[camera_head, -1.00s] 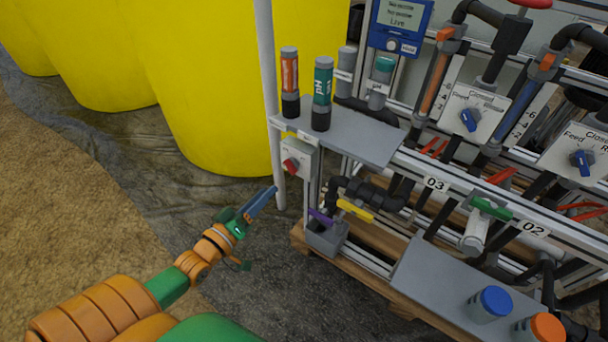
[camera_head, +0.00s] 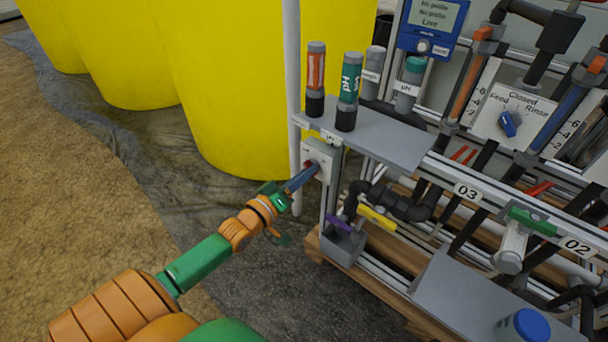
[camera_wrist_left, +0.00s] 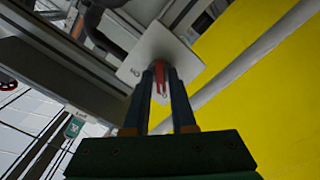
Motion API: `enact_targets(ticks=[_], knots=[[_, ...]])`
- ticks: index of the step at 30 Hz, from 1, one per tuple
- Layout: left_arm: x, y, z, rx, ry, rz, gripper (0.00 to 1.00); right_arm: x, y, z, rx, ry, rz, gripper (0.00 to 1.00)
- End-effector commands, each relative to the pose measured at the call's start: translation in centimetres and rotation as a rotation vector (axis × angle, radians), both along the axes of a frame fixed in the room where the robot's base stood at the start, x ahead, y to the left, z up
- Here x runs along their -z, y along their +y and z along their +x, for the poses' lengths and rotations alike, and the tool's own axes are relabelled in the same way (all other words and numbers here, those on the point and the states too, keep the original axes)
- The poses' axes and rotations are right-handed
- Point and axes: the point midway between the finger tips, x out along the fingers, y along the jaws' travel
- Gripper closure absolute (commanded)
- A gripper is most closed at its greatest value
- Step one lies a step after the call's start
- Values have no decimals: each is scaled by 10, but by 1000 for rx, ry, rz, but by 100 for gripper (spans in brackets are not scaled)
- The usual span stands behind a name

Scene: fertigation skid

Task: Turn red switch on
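The red switch is a red knob on a light grey box (camera_head: 320,160) fixed to the skid's left end, below the grey shelf. In the head view my left gripper (camera_head: 307,171) reaches the front of the box and mostly hides the knob. In the left wrist view the red knob (camera_wrist_left: 160,75) shows between the tips of the two dark fingers, on the pale face of the box (camera_wrist_left: 160,48). The fingers are beside the knob on both sides. I cannot tell whether they press on it. My right gripper is not in view.
A grey shelf (camera_head: 385,138) with several probes is just above the switch box. A white post (camera_head: 292,90) and yellow tanks (camera_head: 215,90) stand to the left. Purple (camera_head: 339,223) and yellow (camera_head: 377,219) valve handles are below right. The ground at left is clear.

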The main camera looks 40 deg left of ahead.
Motion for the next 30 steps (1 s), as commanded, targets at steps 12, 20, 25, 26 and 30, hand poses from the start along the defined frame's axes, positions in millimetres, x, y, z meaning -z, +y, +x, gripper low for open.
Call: enact_targets(ticks=[12, 20, 25, 26, 30], knots=[[0, 0, 0, 0, -1, 14, 100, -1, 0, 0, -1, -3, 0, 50], [-2, 0, 0, -1, -10, 131, 100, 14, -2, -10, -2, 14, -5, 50], [-3, 1, 0, -1, -21, 274, 100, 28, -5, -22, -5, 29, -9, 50], [-3, 1, 0, -1, -23, 303, 100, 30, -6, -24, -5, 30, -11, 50], [-3, 1, 0, -1, -35, 437, 100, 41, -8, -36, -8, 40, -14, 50]])
